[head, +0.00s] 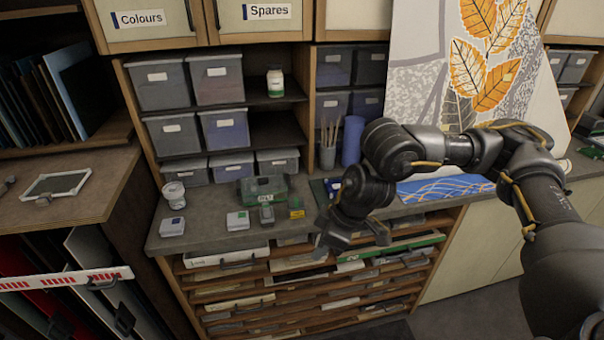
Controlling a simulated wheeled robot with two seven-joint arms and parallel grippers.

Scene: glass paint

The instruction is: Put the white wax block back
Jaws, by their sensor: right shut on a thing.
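My right gripper (351,243) reaches down from the right, its fingers just in front of the counter's front edge, above the drawer fronts. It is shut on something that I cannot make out. No white wax block can be told for sure. Two small pale blocks stand on the grey counter (212,241), left of the gripper and apart from it: one with a dark blue mark (172,227) and one with a green mark (238,221). My left gripper is out of view.
Grey bins (224,129) fill the shelves behind. Shallow drawers (245,300) lie below. A leaf-patterned panel (475,60) leans behind my right arm.

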